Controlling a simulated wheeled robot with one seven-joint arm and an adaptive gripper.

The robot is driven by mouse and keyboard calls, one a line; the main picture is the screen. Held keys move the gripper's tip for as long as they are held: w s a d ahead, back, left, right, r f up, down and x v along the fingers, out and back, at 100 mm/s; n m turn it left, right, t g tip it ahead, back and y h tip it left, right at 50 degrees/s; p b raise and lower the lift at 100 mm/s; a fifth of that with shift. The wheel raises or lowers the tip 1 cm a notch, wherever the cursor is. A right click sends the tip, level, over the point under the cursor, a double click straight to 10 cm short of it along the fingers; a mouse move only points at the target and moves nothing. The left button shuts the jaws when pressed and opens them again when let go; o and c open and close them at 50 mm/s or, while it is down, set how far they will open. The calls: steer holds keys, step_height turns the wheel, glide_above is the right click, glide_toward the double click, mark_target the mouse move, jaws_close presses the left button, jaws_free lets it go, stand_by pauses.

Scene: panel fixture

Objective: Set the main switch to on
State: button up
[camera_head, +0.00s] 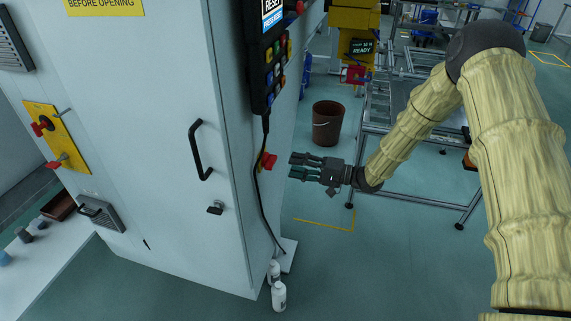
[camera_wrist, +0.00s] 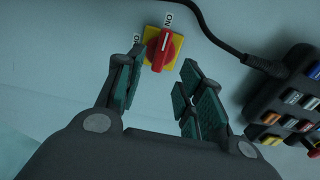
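The main switch, a red rotary knob (camera_head: 269,161) on the cabinet's side face, also shows in the wrist view on a yellow plate (camera_wrist: 151,60), its red handle (camera_wrist: 161,47) tilted slightly from upright in the picture. One printed label (camera_wrist: 168,19) is above it. A second label (camera_wrist: 137,39), at the upper left, is partly hidden by a finger. The handle's upper end points roughly at the upper label. My gripper (camera_head: 292,166) is open and empty, facing the knob, and its fingertips (camera_wrist: 162,62) lie either side of the knob's lower part in the picture. Contact cannot be seen.
A black pendant (camera_wrist: 290,105) with coloured buttons and its cable (camera_wrist: 222,40) are close at right in the wrist view. The cabinet (camera_head: 170,160) has a black handle (camera_head: 199,152). White bottles (camera_head: 278,294) stand on the floor. A brown bucket (camera_head: 327,124) and a metal frame (camera_head: 420,178) stand behind.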

steer(key=v, duration=0.5)
steer(key=shift+s+d, duration=0.15)
steer(key=shift+d, duration=0.15)
steer(key=s+d+f+t+h, duration=0.1)
steer(key=s+f+h, duration=0.5)
steer(key=s+f, duration=0.5)
steer(key=s+d+f+h, duration=0.1)
steer(key=s+f+h, duration=0.55)
steer(key=f, duration=0.65)
steer(key=s+d+f+n+g+h, duration=0.1)
steer(key=s+d+g, duration=0.1)
steer(key=s, duration=0.8)
steer(key=s+d+f+n+g+h, duration=0.1)
steer(key=s+d+g+h, duration=0.1)
steer(key=s, duration=0.8)
steer(key=s+d+f+n+g+h, duration=0.1)
steer(key=s+d, duration=0.3)
steer(key=s, duration=0.6)
steer(key=shift+f+g+h, duration=0.35)
steer(key=shift+f+g, duration=0.3)
steer(key=shift+g, duration=0.15)
steer(key=shift+d, duration=0.1)
